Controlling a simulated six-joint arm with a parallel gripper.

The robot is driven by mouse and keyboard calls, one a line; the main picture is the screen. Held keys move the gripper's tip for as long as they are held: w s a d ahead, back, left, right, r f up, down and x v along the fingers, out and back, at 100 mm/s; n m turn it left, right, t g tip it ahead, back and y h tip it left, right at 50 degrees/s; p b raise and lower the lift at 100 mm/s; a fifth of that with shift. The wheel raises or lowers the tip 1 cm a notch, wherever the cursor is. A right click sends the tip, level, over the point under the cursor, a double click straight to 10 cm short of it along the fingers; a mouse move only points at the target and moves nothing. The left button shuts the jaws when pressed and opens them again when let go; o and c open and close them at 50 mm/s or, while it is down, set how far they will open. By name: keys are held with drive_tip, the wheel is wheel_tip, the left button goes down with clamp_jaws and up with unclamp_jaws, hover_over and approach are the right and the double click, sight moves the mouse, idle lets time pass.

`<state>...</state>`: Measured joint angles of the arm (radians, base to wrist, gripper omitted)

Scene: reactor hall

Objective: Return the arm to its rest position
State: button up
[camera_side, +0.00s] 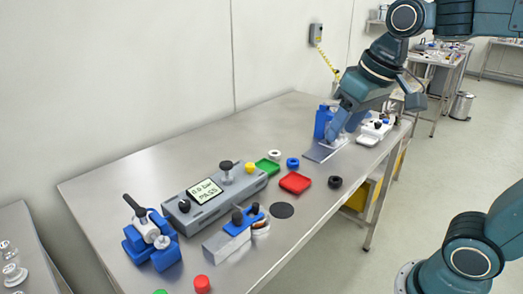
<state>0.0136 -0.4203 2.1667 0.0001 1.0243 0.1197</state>
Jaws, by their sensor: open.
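My arm comes in from the upper right and bends down over the far right end of the steel table (135,185). My gripper (338,138) points down there, just above or at a flat grey plate (318,152). Its fingers are small in the view and partly hidden by the wrist, so the exact gap to the plate cannot be told. The jaws are open, and I see nothing held between them. A blue block (322,121) stands close on the left of the gripper, and a white device (375,130) sits close on its right.
A grey gauge unit (205,196), a blue clamp fixture (150,240) and a blue-topped block (232,238) stand nearer. A wall is behind. The table's left corner is bare.

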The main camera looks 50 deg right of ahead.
drive_tip(key=s+f+n+t, duration=0.1)
drive_tip(key=s+f, duration=0.4)
drive_tip(key=s, duration=0.3)
drive_tip(key=shift+s+a+n, duration=0.2)
drive_tip(key=shift+s+n, duration=0.05)
drive_tip(key=shift+n, duration=0.05)
